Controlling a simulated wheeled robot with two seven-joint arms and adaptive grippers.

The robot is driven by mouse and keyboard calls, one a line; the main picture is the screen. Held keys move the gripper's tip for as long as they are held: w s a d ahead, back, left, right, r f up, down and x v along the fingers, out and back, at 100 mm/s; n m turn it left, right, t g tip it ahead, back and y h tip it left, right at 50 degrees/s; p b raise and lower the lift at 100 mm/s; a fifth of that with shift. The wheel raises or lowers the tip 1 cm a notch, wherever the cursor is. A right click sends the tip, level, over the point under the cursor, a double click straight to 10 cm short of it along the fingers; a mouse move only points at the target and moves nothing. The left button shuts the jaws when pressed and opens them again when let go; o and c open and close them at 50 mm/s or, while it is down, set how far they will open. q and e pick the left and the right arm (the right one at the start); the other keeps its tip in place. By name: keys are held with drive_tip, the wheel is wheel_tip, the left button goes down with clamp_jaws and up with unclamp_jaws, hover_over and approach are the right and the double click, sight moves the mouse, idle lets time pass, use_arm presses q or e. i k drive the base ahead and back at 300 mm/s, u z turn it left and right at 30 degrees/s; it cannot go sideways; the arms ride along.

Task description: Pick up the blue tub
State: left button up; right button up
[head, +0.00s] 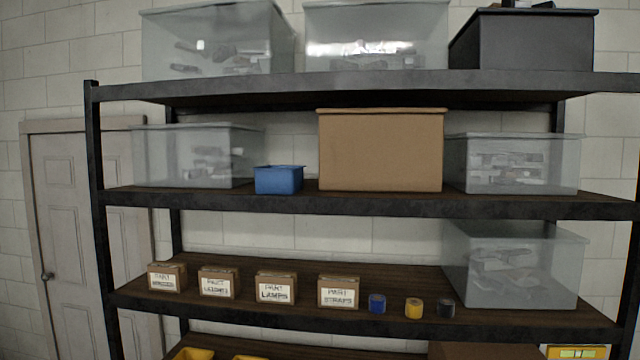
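The blue tub (279,180) is a small open-topped box on the middle shelf (380,204) of a dark metal rack. It stands upright near the shelf's front edge. A clear bin is to its left and a large cardboard box is to its right, with a narrow gap on that side. Neither of my grippers shows in the head view.
The clear bin (190,158) and the cardboard box (380,150) flank the tub. The upper shelf (360,84) runs above it. The lower shelf (240,308) holds small labelled boxes (276,288) and tape rolls (413,308). A door (60,220) is at left.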

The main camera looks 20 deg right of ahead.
sight(285, 179)
drive_tip(key=z, duration=0.55)
drive_tip(key=i, duration=1.25)
drive_tip(key=u, duration=0.3)
